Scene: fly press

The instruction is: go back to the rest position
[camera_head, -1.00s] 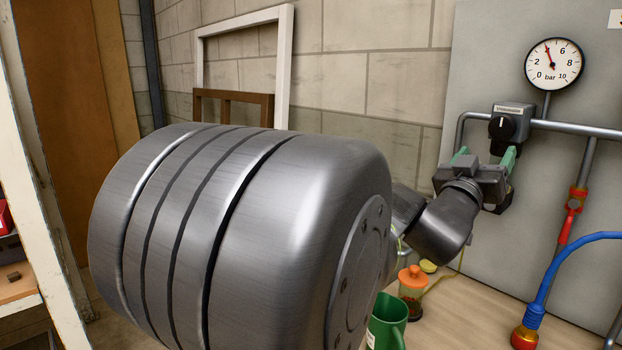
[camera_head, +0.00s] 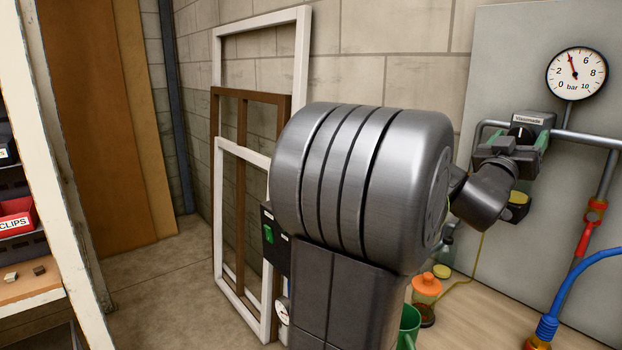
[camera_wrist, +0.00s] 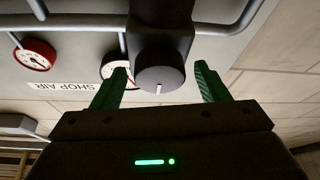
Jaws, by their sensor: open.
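My gripper (camera_head: 522,143) is at the panel on the right in the head view, just below the dark regulator knob (camera_head: 520,132) and overlapping its lower part. In the wrist view, which looks upside down, my gripper (camera_wrist: 160,69) has its two green fingers spread wide. The round black knob (camera_wrist: 160,80) with a white mark appears between them, with gaps on both sides. I cannot tell how deep the fingers reach along it. Nothing is held.
A pressure gauge (camera_head: 576,73) reads about 4 bar above the pipe (camera_head: 590,140). A green mug (camera_head: 409,324) and an orange-lidded jar (camera_head: 426,290) stand on the bench below. Window frames (camera_head: 232,200) lean on the wall; shelving (camera_head: 50,150) stands left, with open floor between.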

